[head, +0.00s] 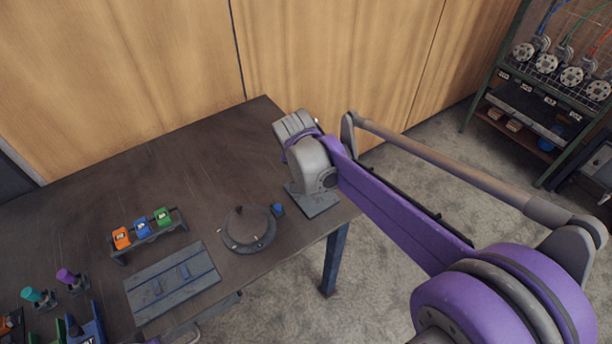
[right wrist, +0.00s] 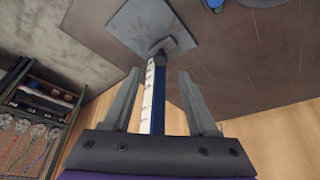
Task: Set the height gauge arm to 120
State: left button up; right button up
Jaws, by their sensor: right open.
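The height gauge stands at the table's right edge. Its square grey base plate (head: 316,201) shows in the head view below my right wrist, which hides the upright. In the right wrist view the gauge's upright (right wrist: 156,95), blue with a white marked scale, rises between the fingers of my right gripper (right wrist: 159,88). The gripper is open, with one finger on each side and a gap to the upright. A dark grey block (right wrist: 165,46) sits at the upright's far end, near the base. I cannot read the scale numbers. My left gripper is not in view.
A round flange (head: 248,230) with a blue piece (head: 278,209) beside it lies left of the gauge. A rack (head: 150,235) with orange, blue and green blocks and a grey plate (head: 172,283) are further left. A shelf (head: 540,95) stands back right. The table's back is clear.

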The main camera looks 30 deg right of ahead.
jog(key=x, duration=0.5)
jog(key=shift+w+f, duration=0.1)
jog(key=shift+f, duration=0.1)
grip_shut()
dwell(1.2)
